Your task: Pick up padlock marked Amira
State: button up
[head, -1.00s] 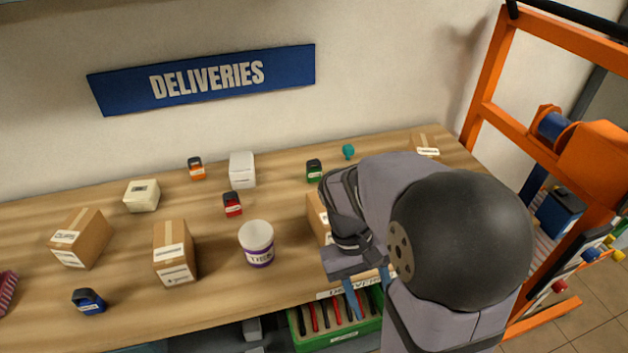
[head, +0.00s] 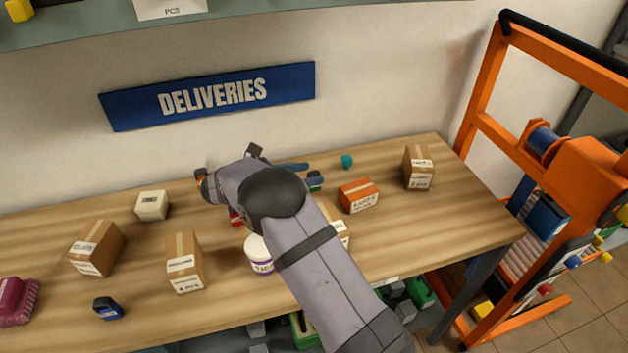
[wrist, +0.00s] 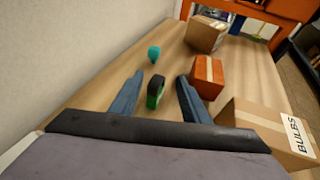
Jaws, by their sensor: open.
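Several small padlocks stand or lie on the wooden bench; I cannot read the name Amira on any of them. A green padlock (wrist: 155,93) with a black top shows in the wrist view between my two blue fingers. My gripper (wrist: 161,79) is open and its fingers are apart from the padlock on both sides. In the head view my gripper (head: 308,174) reaches right, with the green padlock (head: 315,176) partly hidden at the fingers. A red padlock (head: 236,217) and an orange one (head: 200,174) are mostly hidden by my arm. A blue padlock (head: 107,308) lies front left.
An orange-red box (wrist: 207,77) stands close right of my fingers, with a cardboard box marked BULBS (wrist: 262,125) nearer. A teal knob-like object (wrist: 154,53) and another carton (wrist: 205,35) are beyond. A white tub (head: 259,255) stands under my arm. The wall is close behind.

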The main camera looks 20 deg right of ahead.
aim_at(318, 173)
jog(key=shift+a+f+n, duration=0.15)
jog(key=shift+f+n, duration=0.25)
jog(key=shift+f, duration=0.05)
jog(key=shift+r+p+x, duration=0.15)
jog(key=shift+p+x, duration=0.55)
jog(key=shift+x, duration=0.85)
jog(key=shift+r+p+x, duration=0.1)
jog(key=shift+p+x, duration=0.6)
jog(key=shift+x, duration=0.8)
jog(key=shift+w+d+f, duration=0.35)
jog(key=shift+w+d, duration=0.05)
jog(key=shift+d, duration=0.15)
grip_shut()
